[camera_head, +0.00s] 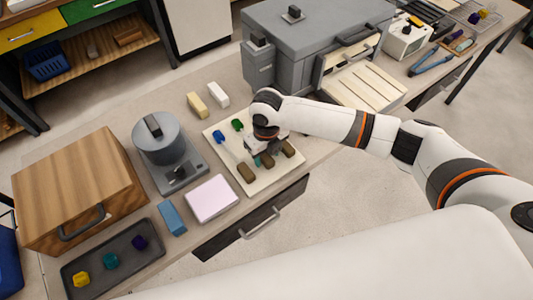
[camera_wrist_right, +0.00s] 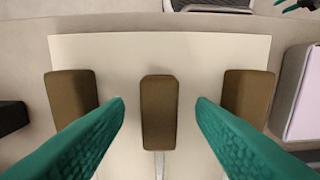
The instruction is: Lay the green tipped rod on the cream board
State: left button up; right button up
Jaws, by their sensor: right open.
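A cream board (camera_head: 222,128) lies on the table; its pale surface also shows in the right wrist view (camera_wrist_right: 120,52). On it, in the head view, are a green tip (camera_head: 237,124), a blue tip (camera_head: 218,136) and three brown blocks, left (camera_head: 246,173), middle (camera_head: 267,160) and right (camera_head: 288,149). The green tipped rod's clear shaft is largely hidden by my right gripper (camera_head: 259,153). That gripper is low over the board, open, its teal fingertips either side of the middle brown block (camera_wrist_right: 158,115). A thin clear shaft (camera_wrist_right: 159,166) runs down from this block. My left gripper is out of view.
A pink-topped box (camera_head: 212,199) and a blue block (camera_head: 172,217) stand left of the board. A grey pot-like device (camera_head: 158,140) is farther left. A cream block (camera_head: 197,104) and white block (camera_head: 218,94) lie behind the board. A slatted cream rack (camera_head: 365,88) is right.

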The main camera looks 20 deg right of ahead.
notch_tip(320, 180, up, 11)
jog(key=b, duration=0.2)
jog(key=s+a+f+m, duration=0.1)
jog(key=s+a+f+m+y, duration=0.1)
jog(key=s+a+m, duration=0.1)
jog(key=s+a+f+m+y, duration=0.1)
jog(key=m, duration=0.1)
jog(key=shift+s+a+f, duration=0.3)
jog(key=shift+s+a, duration=0.05)
jog(key=shift+a, duration=0.05)
jog(key=s+a+f+m+t+y, duration=0.25)
jog(key=s+m, duration=0.25)
jog(key=m, duration=0.6)
jog(key=s+d+f+m+t+h, duration=0.1)
jog(key=s+d+f+m+h, duration=0.1)
jog(key=s+d+m, duration=0.7)
jog(key=s+d+f+m+h, duration=0.2)
jog(key=s+d+m, duration=0.35)
jog(key=m, duration=0.75)
notch_tip(320, 180, down, 27)
jog(key=d+g, duration=0.1)
jog(key=s+d+f+g, duration=0.1)
jog(key=s+d+f, duration=0.2)
jog(key=s+f, duration=1.2)
jog(key=shift+s+f, duration=0.4)
jog(key=shift+s, duration=0.05)
